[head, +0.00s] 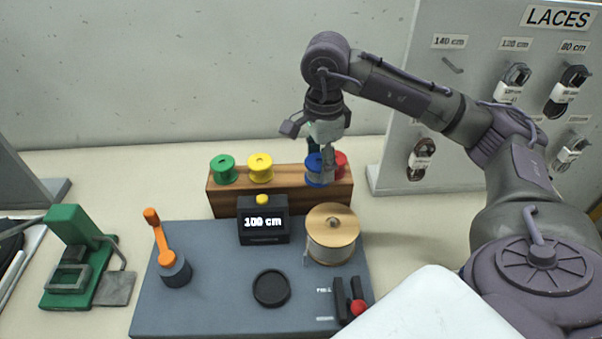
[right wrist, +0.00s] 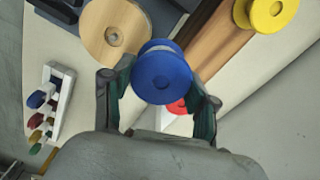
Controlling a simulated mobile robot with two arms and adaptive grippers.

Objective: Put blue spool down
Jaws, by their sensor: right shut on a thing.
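The blue spool (head: 315,171) is in my right gripper (head: 326,169), at the right part of the wooden rack (head: 280,201) in the head view. In the right wrist view, the blue spool (right wrist: 161,74) sits between the two fingers of my right gripper (right wrist: 160,95), which is shut on it. I cannot tell whether the spool touches the rack. My left gripper is not in view.
Green (head: 223,169) and yellow (head: 260,167) spools sit on the rack, and a red spool (head: 340,164) is close beside the blue one. In front are a display (head: 263,223) reading 100 cm and a large wooden reel (head: 332,233). The LACES board (head: 400,150) stands right.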

